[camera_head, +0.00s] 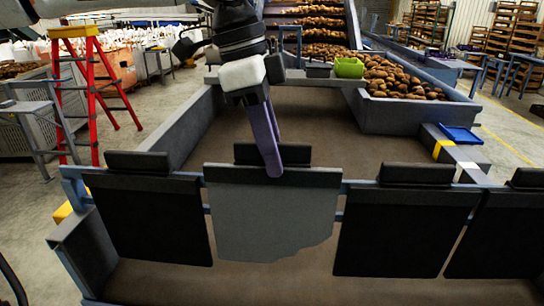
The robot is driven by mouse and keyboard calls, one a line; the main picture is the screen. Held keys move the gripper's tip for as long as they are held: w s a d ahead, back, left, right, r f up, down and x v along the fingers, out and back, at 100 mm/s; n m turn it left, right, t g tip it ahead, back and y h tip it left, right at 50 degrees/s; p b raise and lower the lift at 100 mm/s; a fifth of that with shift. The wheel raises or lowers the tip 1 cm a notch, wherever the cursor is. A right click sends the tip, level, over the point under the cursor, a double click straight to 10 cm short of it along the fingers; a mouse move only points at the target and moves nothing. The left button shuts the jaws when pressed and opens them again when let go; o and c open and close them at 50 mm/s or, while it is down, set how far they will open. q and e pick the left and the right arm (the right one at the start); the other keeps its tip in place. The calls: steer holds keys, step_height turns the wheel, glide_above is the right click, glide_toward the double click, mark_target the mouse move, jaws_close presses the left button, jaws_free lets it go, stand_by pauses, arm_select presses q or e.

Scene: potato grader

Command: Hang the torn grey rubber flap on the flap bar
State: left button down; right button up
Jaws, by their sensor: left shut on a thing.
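The torn grey rubber flap (270,222) hangs upright in the middle of the camera_head view, with a ragged lower right corner and a black block (244,153) at its top. My left gripper (271,158) comes down from above and is shut on the flap's top part; its finger overlaps the upper edge. The blue flap bar (346,186) runs left to right and shows in the gaps between flaps. The grey flap is in front of the bar's line, between black flaps. I cannot tell whether its top rests on the bar. My right gripper is not in view.
Black flaps hang to the left (150,222) and right (400,230). Behind them lies the brown belt (330,130), with a potato-filled trough (390,115), a green bin (349,67) and a blue tray (461,134). A red stepladder (95,90) stands at left.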

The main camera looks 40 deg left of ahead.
arm_select(q)
steer(key=shift+w+r, duration=0.1)
steer(key=shift+r, duration=0.8)
steer(key=s+d, duration=0.5)
steer(key=s, duration=0.3)
steer(key=shift+s+d, duration=0.15)
steer(key=shift+s, duration=0.2)
steer(key=shift+f, duration=0.1)
